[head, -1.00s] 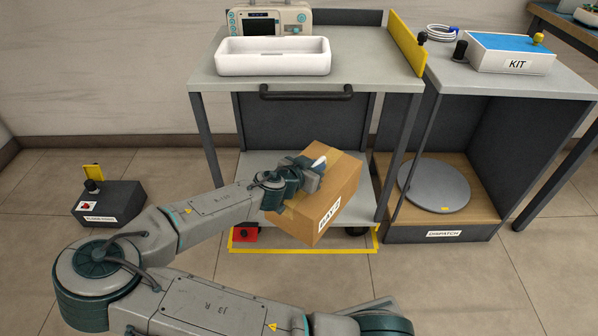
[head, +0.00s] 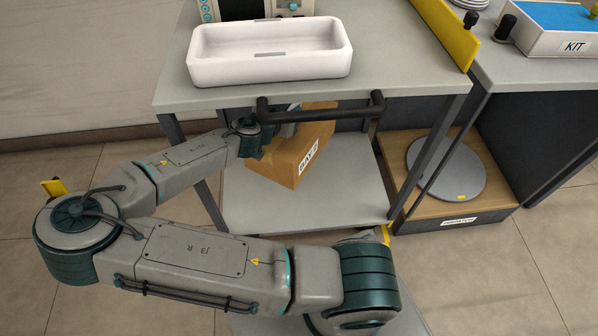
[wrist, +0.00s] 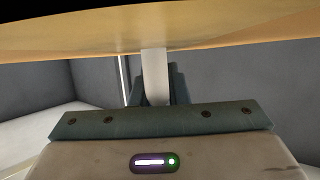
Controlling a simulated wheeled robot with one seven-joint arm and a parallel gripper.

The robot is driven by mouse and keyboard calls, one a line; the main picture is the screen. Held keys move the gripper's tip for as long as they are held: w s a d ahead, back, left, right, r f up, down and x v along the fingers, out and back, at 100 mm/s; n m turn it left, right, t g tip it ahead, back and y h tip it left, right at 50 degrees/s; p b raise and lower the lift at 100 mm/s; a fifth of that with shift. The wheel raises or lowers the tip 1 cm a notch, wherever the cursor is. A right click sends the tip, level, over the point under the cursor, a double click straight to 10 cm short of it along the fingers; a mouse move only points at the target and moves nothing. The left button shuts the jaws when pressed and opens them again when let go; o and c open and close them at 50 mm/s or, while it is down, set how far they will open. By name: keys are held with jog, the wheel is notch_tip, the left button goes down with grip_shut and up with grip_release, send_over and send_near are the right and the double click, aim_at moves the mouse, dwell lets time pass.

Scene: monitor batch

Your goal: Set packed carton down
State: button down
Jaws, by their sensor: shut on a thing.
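The packed carton (head: 305,151) is a brown taped box with a white label that seems to start with "BAY". My gripper (head: 283,129) is shut on its upper left side, partly hidden by the carton and the cart's handle. The carton is tilted in the head view and hangs under the cart's top, above the grey lower shelf (head: 300,205), with a visible gap below it. In the wrist view the carton's underside or side (wrist: 220,35) fills the top, with a pale strip running between my fingers (wrist: 155,80).
The black handle bar (head: 320,107) crosses just in front of the carton's top. A white tray (head: 270,66) sits on the cart top. To the right, a wooden dispatch base (head: 475,211) bears a round grey plate (head: 445,170). The lower shelf looks bare.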

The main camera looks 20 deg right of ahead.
aim_at(319, 123)
jog(key=shift+m+g+h, duration=0.3)
jog(key=shift+m, duration=0.1)
jog(key=s+d+f+p, duration=0.1)
jog(key=d, duration=0.1)
jog(key=s+d+f+p, duration=0.1)
jog(key=d+p, duration=0.1)
jog(key=d, duration=0.1)
jog(key=s+d+f+p, duration=0.1)
jog(key=d+p, duration=0.1)
jog(key=shift+s+d+f, duration=0.3)
jog(key=shift+d, duration=0.05)
jog(key=s+d+f+m+g+p, duration=0.1)
jog(key=s+d+f+p, duration=0.25)
jog(key=s+d, duration=0.45)
jog(key=w+a+f+b, duration=0.1)
jog(key=w+a+f, duration=0.1)
jog(key=w+a+f+b, duration=0.1)
jog(key=w+a+f, duration=0.2)
jog(key=w+a+f+b, duration=0.2)
jog(key=a, duration=0.1)
jog(key=shift+w+a+f, duration=0.15)
jog(key=shift+w+a, duration=0.1)
jog(key=shift+f+b, duration=0.9)
jog(key=shift+f, duration=1.1)
jog(key=shift+f, duration=0.15)
jog(key=c, duration=1.4)
grip_release()
